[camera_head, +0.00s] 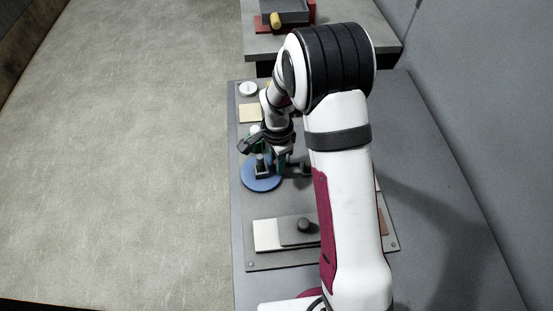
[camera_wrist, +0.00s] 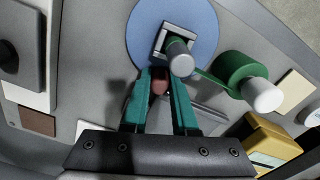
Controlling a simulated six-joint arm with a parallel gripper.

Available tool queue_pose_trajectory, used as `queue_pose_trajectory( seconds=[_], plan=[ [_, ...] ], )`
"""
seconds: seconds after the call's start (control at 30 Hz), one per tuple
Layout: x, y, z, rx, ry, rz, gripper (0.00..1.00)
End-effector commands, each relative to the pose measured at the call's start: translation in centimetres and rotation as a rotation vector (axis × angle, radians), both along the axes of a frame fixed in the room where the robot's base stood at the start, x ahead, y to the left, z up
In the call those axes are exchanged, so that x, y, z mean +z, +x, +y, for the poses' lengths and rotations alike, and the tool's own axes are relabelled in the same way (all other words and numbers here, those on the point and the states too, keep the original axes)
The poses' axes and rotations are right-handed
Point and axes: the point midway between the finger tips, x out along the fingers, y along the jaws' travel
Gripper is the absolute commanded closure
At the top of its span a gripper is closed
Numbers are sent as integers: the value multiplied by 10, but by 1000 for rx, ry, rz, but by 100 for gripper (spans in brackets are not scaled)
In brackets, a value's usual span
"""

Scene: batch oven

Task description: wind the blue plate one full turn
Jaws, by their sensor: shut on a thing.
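The blue plate (camera_head: 262,182) is a flat disc on the grey work surface, partly hidden by my arm. In the wrist view the blue plate (camera_wrist: 146,32) bears a square pale frame with a grey post (camera_wrist: 180,58) near its middle. My gripper (camera_wrist: 160,76) has its two teal fingers closed around a reddish-brown knob (camera_wrist: 159,84) at the plate's near edge. In the head view my gripper (camera_head: 280,163) is over the plate's right part. Whether the knob is fixed to the plate is hidden.
A yellow box (camera_wrist: 268,138) lies near. A panel with a dark knob (camera_head: 304,225) is in front. Open floor lies left.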

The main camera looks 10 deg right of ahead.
Motion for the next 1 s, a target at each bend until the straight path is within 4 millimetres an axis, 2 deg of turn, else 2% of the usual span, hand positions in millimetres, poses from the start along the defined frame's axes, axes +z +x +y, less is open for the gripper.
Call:
queue_pose_trajectory(
  seconds=[0.4,0.87,0.9,1.0],
  plan=[
    [0,-3,-1,-73,-1,-1,100],
    [0,-3,-1,-78,-1,-1,100],
    [0,-3,-1,-78,-1,-1,72],
    [0,-3,-1,-78,-1,-1,54]
  ],
)
